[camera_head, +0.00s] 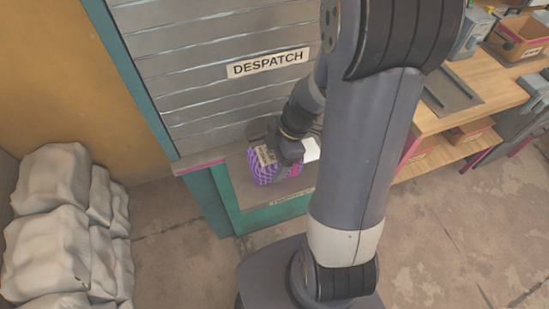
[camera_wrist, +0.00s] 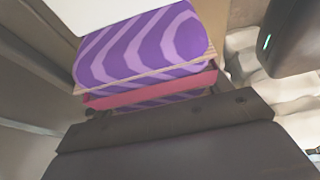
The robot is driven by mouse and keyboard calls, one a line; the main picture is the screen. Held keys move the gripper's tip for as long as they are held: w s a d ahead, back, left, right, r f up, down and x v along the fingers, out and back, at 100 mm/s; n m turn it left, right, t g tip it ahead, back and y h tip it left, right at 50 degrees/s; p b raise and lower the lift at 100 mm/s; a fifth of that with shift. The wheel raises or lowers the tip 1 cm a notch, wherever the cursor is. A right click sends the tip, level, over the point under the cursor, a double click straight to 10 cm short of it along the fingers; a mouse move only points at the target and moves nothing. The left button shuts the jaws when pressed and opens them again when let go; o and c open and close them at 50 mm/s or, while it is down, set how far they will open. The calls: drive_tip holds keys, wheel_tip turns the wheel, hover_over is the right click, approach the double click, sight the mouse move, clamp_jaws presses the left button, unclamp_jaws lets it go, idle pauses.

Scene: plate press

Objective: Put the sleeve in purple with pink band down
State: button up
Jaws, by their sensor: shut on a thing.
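The purple sleeve (camera_head: 263,171) has lighter wavy stripes and a pink band. In the head view it is at the despatch counter, under my gripper (camera_head: 285,152), which is shut on it. In the wrist view the sleeve (camera_wrist: 145,48) fills the upper middle, with its pink band (camera_wrist: 150,90) close to the dark gripper edge. A small tan label shows on its side in the head view. Whether its underside touches the counter (camera_head: 224,190) I cannot tell. My arm hides part of the counter to the right.
A grey slatted shutter marked DESPATCH (camera_head: 268,63) stands behind the counter. A white item (camera_head: 311,150) lies beside my gripper. White sacks (camera_head: 60,225) are stacked at left. A wooden bench (camera_head: 465,95) with boxes stands at right. The floor between sacks and counter is clear.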

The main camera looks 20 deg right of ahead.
drive_tip(key=shift+r+p, duration=0.5)
drive_tip(key=shift+p, duration=0.3)
wheel_tip(320, 180, up, 10)
drive_tip(key=shift+f+b, duration=0.25)
drive_tip(key=shift+b, duration=0.15)
